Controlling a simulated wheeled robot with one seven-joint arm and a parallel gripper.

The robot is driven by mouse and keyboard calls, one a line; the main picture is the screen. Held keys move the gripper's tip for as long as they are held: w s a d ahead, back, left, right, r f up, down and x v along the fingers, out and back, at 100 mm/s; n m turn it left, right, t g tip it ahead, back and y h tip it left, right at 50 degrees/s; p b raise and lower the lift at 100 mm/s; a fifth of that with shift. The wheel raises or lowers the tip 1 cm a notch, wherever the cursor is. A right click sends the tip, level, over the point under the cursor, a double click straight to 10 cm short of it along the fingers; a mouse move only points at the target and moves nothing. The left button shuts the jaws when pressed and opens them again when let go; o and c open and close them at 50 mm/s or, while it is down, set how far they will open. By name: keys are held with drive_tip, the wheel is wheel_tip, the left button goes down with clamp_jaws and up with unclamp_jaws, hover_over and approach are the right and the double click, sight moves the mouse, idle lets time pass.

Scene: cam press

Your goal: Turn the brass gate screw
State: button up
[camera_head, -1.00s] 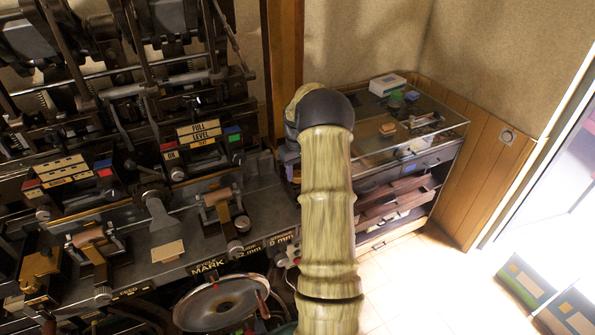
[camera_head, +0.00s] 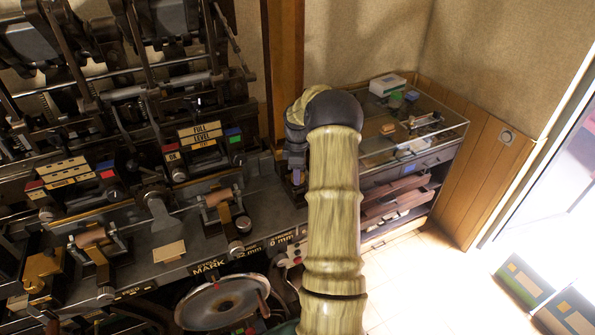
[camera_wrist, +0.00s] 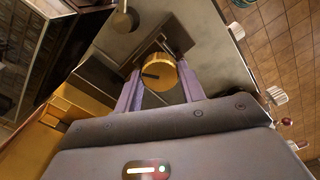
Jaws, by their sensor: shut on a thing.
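The brass gate screw (camera_wrist: 158,76) is a round gold knob with a dark slot in its face, seen in the wrist view on a dark mount above the grey bench. My gripper (camera_wrist: 157,84) has its two purple fingers on either side of the knob and is shut on it. The slot runs nearly crosswise, from the left edge toward the knob's middle. In the head view my gripper (camera_head: 296,176) shows only partly at the bench's right end. My arm hides the knob there.
The press (camera_head: 130,120) with levers and label plates fills the left. A handwheel (camera_head: 222,303) stands below the bench front. A glass-topped cabinet (camera_head: 410,135) with drawers stands to the right. In the wrist view, a brass block (camera_wrist: 40,135) sits at left.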

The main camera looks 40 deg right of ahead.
drive_tip(key=n+p, duration=0.1)
drive_tip(key=n, duration=0.3)
drive_tip(key=shift+d+r+n, duration=0.1)
drive_tip(key=shift+r+n, duration=0.05)
drive_tip(key=shift+n, duration=0.15)
drive_tip(key=n+p, duration=0.1)
drive_tip(key=n, duration=0.3)
drive_tip(key=shift+n, duration=0.3)
drive_tip(key=n+p, duration=0.1)
drive_tip(key=n, duration=0.3)
drive_tip(key=shift+n+p, duration=0.3)
drive_tip(key=shift+p, duration=0.1)
drive_tip(key=shift+n+p, duration=0.45)
drive_tip(key=shift+n, duration=1.25)
drive_tip(key=o, duration=1)
drive_tip(key=shift+c, duration=0.2)
wheel_tip(320, 180, up, 17)
drive_tip(key=b, duration=0.4)
drive_tip(key=shift+r+b, duration=0.15)
drive_tip(key=shift+b, duration=0.25)
